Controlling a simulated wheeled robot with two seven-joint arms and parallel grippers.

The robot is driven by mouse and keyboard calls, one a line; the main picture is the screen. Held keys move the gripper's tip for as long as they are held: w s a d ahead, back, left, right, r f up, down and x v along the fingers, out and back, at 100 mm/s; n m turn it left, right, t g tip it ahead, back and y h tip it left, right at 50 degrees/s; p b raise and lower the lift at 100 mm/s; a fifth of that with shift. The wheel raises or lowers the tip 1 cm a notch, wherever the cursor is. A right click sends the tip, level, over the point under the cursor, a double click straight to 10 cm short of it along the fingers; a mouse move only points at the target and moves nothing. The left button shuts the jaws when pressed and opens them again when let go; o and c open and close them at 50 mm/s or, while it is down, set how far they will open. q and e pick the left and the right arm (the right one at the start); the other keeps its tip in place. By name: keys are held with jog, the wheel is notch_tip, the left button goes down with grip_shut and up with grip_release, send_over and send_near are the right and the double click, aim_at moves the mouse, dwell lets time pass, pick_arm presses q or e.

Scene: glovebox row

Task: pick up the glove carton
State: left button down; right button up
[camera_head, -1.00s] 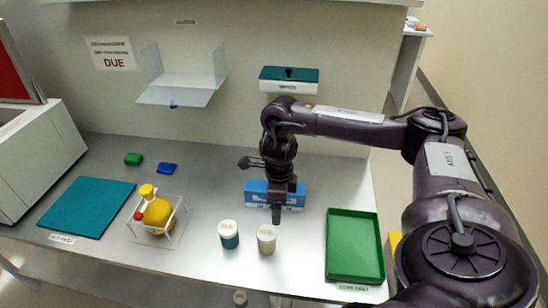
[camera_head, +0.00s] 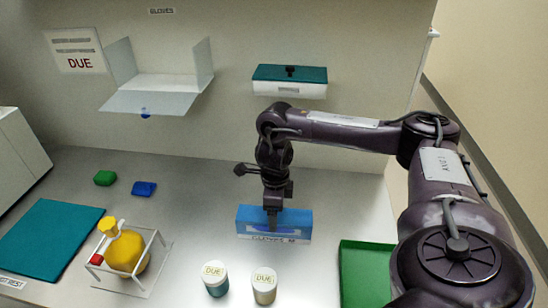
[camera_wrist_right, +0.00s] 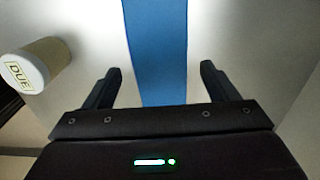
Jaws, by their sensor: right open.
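The glove carton (camera_head: 293,224) is a blue box with a white printed front strip. It lies on the bench below the small teal-topped shelf. My right gripper (camera_head: 272,222) is over the carton in the head view and hides part of its middle. In the right wrist view the carton (camera_wrist_right: 156,50) is a blue band running between the two open fingers of the gripper (camera_wrist_right: 158,82). A gap shows on each side of the carton, so the fingers do not touch it. My left gripper is not in view.
Two DUE-lidded jars, one teal (camera_head: 215,279) and one cream (camera_head: 264,286), stand in front of the carton. A green tray (camera_head: 366,272) lies to the right.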

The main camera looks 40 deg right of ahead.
notch_tip(320, 180, down, 3)
jog(key=shift+w+d+f+b, duration=0.1)
jog(key=shift+f+b, duration=0.05)
jog(key=shift+b, duration=0.7)
jog(key=shift+f, duration=0.35)
notch_tip(320, 180, down, 4)
jog(key=shift+f, duration=0.1)
jog(key=c, duration=1.4)
